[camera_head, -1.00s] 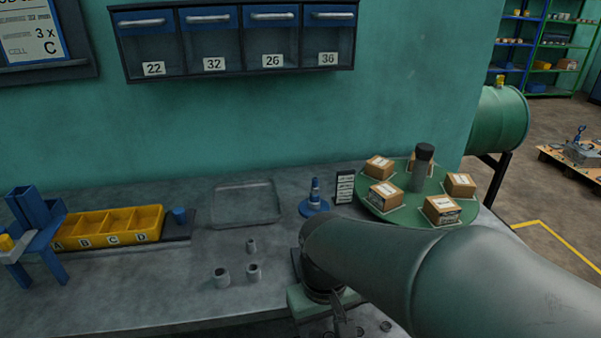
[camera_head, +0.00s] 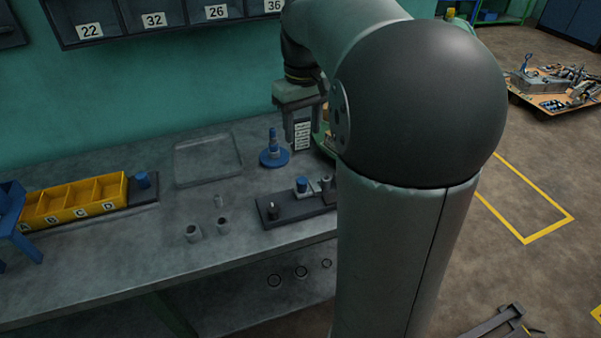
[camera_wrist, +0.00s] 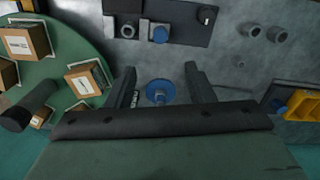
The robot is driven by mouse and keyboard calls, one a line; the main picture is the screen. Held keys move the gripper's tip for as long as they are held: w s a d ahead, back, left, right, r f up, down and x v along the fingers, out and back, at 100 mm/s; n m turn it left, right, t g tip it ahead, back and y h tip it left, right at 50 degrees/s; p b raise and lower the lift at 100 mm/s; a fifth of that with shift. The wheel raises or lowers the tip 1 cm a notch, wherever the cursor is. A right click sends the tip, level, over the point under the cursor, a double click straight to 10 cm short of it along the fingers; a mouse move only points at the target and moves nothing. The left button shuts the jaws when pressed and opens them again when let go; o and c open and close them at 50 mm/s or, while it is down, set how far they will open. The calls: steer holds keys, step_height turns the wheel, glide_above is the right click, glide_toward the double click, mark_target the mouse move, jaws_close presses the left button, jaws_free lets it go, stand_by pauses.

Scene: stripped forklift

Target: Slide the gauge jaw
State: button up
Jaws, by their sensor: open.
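A blue peg stand (camera_head: 273,150) stands behind the gauge, below my gripper. A green turntable (camera_wrist: 70,75) with boxes and a dark cylinder is close by. Grey sleeves (camera_head: 194,233), an empty tray (camera_head: 208,160) and a yellow bin (camera_head: 75,203) lie left.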

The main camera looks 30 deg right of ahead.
mark_target(303, 180)
step_height(303, 180, down, 14)
steer(key=shift+f, duration=0.15)
stand_by(0.3)
